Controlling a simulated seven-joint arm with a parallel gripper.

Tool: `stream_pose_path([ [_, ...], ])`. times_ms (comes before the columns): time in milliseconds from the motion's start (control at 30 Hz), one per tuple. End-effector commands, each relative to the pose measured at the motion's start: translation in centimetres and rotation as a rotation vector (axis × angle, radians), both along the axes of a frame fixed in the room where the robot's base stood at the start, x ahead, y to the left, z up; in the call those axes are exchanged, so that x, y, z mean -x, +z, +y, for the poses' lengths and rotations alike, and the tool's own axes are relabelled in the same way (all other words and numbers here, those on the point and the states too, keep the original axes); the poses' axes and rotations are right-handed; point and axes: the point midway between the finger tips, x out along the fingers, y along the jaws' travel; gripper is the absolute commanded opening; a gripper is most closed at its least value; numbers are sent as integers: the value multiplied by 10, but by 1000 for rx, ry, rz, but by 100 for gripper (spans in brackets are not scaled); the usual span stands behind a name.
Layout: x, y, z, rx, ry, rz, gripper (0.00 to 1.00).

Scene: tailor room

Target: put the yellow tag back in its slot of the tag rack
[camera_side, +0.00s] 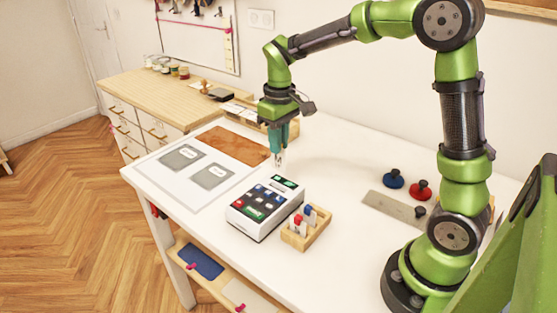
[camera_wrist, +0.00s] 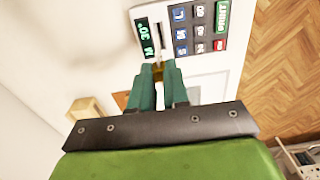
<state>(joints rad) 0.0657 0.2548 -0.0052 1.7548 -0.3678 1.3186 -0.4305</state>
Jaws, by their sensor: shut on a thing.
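My gripper (camera_side: 279,160) is shut and points down, above the table just behind the display end of the keypad device. Most of the tag is hidden by the fingers. The wooden tag rack (camera_side: 316,238) stands on the table to the right of the device, apart from my gripper. It holds a red-topped tag and a blue-topped tag. Its slots are too small to make out well.
The white keypad device (camera_side: 265,232) has a display and a dark slot; it also shows in the wrist view (camera_wrist: 206,60). A metal plate (camera_side: 394,208) and blue (camera_side: 393,180) and red (camera_side: 420,190) knobs lie at right. A cutting mat and brown sheet (camera_side: 228,146) lie at left.

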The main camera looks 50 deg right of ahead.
Motion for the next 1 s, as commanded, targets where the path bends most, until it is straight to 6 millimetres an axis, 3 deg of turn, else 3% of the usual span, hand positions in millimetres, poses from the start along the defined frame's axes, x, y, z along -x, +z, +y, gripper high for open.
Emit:
stream_pose_path([
  [133, 36, 4, -4, -2, -10, 1, 0],
  [300, 81, -14, -7, -3, -7, 8, 0],
  [433, 106, -29, -7, -3, 0, 15, 0],
  [567, 116, -40, -6, -3, 8, 21, 0],
  [1000, 114, -68, -7, 0, 11, 15, 0],
])
